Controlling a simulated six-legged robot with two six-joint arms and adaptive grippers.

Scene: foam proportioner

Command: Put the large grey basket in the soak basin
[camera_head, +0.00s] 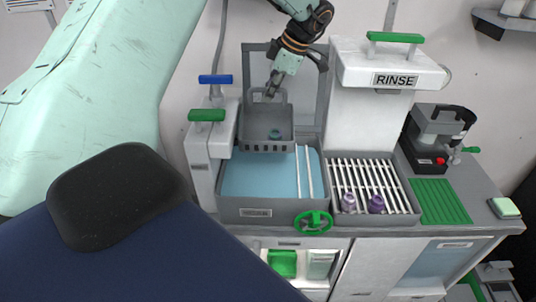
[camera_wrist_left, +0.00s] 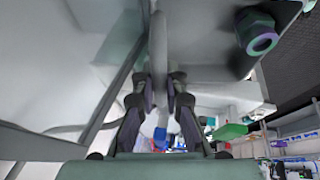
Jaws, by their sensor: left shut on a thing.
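The large grey basket (camera_head: 266,124) hangs tilted from my left gripper (camera_head: 272,88), over the back part of the soak basin (camera_head: 268,211). A small teal ring-shaped part (camera_head: 275,134) is in the basket. The basin holds blue liquid, with light bars across its right part. In the left wrist view the fingers of my left gripper (camera_wrist_left: 158,105) are shut on the basket's handle (camera_wrist_left: 158,45). The basket hides the back of the basin, and I cannot tell whether its bottom touches the liquid. My right gripper is not in view.
Right of the basin, a slatted rack (camera_head: 374,178) holds two purple bottles (camera_head: 375,204). The white RINSE unit (camera_head: 388,65) stands behind the rack. Left of the basin is a dispenser with green (camera_head: 206,115) and blue (camera_head: 215,79) handles. A green valve wheel (camera_head: 313,222) is in front.

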